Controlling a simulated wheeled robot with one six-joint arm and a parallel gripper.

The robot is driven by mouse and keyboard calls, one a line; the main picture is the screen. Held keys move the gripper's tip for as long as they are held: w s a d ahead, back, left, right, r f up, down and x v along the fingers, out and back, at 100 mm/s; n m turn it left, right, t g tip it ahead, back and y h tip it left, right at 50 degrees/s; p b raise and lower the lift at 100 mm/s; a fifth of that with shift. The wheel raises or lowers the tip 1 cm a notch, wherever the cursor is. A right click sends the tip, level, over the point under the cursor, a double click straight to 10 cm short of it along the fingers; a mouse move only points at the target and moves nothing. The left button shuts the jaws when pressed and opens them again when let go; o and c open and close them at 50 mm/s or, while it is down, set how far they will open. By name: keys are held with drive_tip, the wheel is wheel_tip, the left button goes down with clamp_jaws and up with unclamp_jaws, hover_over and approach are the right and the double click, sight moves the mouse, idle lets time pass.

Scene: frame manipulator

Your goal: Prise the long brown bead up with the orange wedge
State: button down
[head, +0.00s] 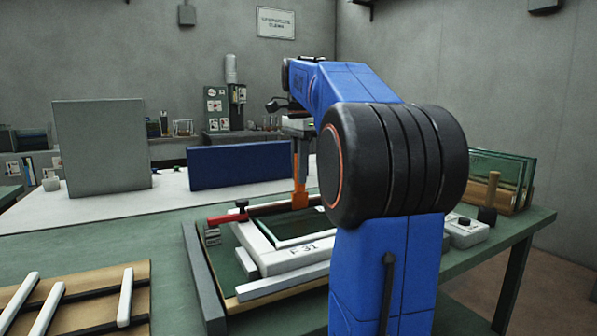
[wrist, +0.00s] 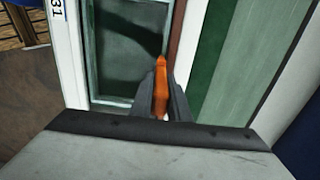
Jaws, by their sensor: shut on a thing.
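The orange wedge (head: 300,199) points down from my gripper (head: 300,178), which is shut on it. In the wrist view, my gripper (wrist: 162,98) pinches the wedge (wrist: 161,78) between both fingers. Its tip lies at the glass side of the long brown bead (wrist: 176,32). I cannot tell whether it is under the bead or only beside it. The bead (head: 270,208) runs along the far side of the white frame (head: 290,258), marked F 31; part of it is hidden behind the wedge and my arm. The glass pane (wrist: 125,40) lies inside the frame.
A red-handled tool (head: 228,219) lies at the frame's left corner. A blue block (head: 240,165) stands behind the frame and a grey panel (head: 100,148) at back left. Glass sheets (head: 500,180) stand at right. A wooden board (head: 75,300) with white strips lies front left.

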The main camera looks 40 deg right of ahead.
drive_tip(key=shift+s+r, duration=0.1)
drive_tip(key=shift+s, duration=0.1)
drive_tip(key=shift+r, duration=3.95)
